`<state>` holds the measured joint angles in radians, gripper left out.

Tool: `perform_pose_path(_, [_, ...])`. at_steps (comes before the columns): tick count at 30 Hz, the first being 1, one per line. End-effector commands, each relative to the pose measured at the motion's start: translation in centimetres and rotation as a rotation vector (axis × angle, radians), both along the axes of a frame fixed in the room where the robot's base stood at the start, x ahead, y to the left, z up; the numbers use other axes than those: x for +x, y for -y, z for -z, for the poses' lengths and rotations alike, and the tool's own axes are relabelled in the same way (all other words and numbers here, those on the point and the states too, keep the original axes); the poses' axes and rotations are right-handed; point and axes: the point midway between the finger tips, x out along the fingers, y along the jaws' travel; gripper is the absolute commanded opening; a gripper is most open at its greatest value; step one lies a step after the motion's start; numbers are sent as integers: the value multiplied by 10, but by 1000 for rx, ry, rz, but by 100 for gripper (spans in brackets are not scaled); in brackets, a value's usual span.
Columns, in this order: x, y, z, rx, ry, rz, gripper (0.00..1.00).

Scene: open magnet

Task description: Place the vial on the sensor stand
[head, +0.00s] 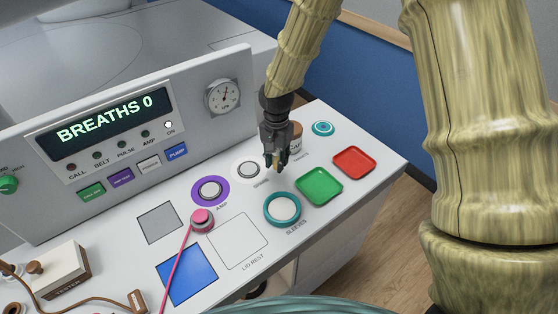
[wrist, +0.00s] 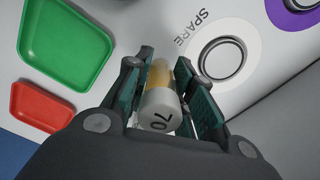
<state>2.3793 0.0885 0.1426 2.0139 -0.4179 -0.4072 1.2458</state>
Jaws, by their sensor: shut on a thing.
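My gripper (head: 276,160) is shut on the vial (wrist: 160,103), which has an amber body and a pale end marked "70". In the head view only a small amber bit of the vial shows below the fingers. The gripper is above the console top, just right of a white ring stand (head: 247,170) labelled SPARE; this also shows in the wrist view (wrist: 249,55), apart from the vial. A similar stand with a purple ring (head: 210,190), labelled AMP, is to its left. No stand is labelled as the sensor stand.
A teal ring (head: 282,209) marked SLEEVES, a green tray (head: 319,187) and a red tray (head: 354,163) lie to the right. A pink knob with a cord (head: 202,220) sits near the AMP stand. The panel reads BREATHS 0.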

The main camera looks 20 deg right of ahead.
Motion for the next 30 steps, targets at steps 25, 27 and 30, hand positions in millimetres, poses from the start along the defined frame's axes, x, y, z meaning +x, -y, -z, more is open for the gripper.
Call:
perform_pose_path(25, [10,10,36,-1,1,0,0])
perform_pose_path(27, [10,10,36,-1,1,0,0])
perform_pose_path(30, [10,10,38,-1,1,0,0])
